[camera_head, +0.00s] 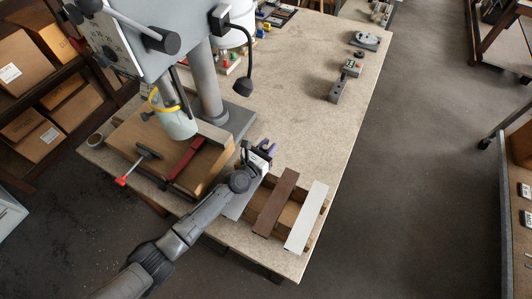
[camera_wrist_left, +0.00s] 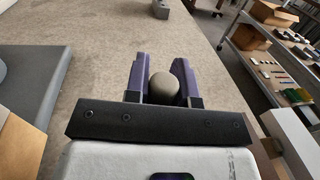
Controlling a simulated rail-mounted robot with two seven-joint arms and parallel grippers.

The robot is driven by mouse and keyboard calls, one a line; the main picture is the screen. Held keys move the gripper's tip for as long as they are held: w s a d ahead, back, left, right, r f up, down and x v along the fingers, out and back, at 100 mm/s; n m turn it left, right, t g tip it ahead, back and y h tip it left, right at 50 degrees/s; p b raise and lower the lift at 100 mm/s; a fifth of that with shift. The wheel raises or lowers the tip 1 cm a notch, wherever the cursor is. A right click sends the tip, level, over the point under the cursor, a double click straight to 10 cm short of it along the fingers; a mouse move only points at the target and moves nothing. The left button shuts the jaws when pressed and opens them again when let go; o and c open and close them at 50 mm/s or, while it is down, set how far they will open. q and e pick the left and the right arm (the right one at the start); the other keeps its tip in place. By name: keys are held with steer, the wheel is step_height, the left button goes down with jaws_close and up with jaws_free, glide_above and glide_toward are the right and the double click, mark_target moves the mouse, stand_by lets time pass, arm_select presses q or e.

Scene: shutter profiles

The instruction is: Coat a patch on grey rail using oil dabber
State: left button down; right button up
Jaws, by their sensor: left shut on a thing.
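My left gripper (camera_head: 265,146) is above the table, just beyond the far end of the row of profiles. In the left wrist view its two purple fingers (camera_wrist_left: 162,82) are shut on a rounded grey-olive knob (camera_wrist_left: 164,87), which looks like the top of the oil dabber. The dabber's lower part is hidden. A grey strip (camera_head: 238,207), which looks like the grey rail, lies left of a brown profile (camera_head: 275,203) and a white profile (camera_head: 306,217). My left arm and gripper cover part of the grey strip. My right gripper is not in view.
A drill press with a grey column (camera_head: 208,90) stands left of the gripper. Its wooden work board (camera_head: 212,168) carries a red profile (camera_head: 187,160) and a clamp. A grey block (camera_head: 337,92) and small items lie at the right table edge. The table middle (camera_head: 300,110) is clear.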

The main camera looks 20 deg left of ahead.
arm_select(q)
step_height(320, 180, up, 8)
steer(key=a+p, duration=0.1)
steer(key=p, duration=0.6)
steer(key=shift+s+a, duration=0.2)
stand_by(0.3)
